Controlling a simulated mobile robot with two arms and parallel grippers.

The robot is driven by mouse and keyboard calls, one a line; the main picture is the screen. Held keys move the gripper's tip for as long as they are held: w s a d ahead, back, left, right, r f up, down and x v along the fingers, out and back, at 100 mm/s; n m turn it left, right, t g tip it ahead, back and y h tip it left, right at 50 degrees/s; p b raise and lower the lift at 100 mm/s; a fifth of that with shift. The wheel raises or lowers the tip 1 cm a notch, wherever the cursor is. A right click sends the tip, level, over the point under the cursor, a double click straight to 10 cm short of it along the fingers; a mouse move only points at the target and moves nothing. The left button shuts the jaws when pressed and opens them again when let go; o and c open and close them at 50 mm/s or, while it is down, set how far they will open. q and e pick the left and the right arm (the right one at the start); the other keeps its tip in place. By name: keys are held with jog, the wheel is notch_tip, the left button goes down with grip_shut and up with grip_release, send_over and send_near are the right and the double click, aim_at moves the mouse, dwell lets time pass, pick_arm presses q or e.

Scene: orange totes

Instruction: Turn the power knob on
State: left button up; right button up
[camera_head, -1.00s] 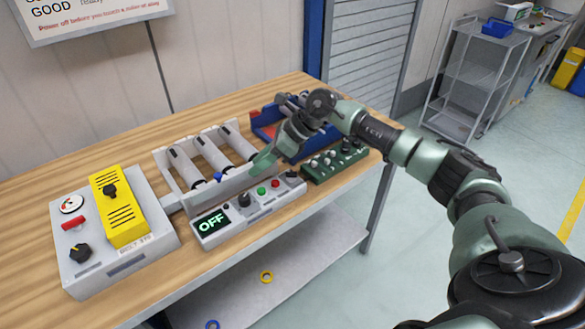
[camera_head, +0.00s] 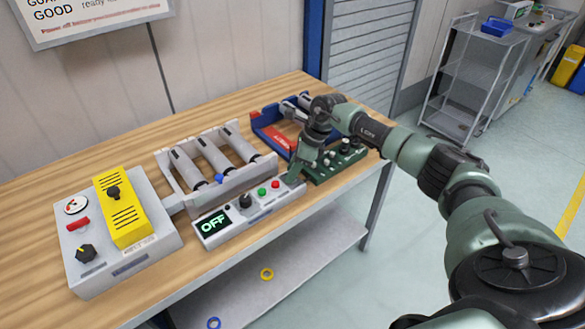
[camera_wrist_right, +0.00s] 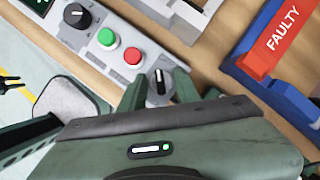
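A grey control panel (camera_head: 262,215) on the bench has a display (camera_head: 213,223) reading OFF, a black knob (camera_head: 244,201), a green button (camera_head: 262,192) and a red button (camera_head: 276,184). A second knob (camera_wrist_right: 160,84), dark with a white mark, sits at the panel's right end in the right wrist view. My right gripper (camera_wrist_right: 160,88) is over this end knob, open, one finger on each side of it. I cannot tell if the fingers touch it. In the head view my right gripper (camera_head: 296,175) hides that knob. My left gripper is not in view.
A grey box with a yellow cover (camera_head: 122,228) stands left on the bench. A rack with grey cylinders (camera_head: 238,178) is behind the panel. A green block with knobs (camera_head: 338,168) and a blue tray with a red FAULTY label (camera_wrist_right: 280,37) are close to my right gripper.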

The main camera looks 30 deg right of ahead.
grip_shut()
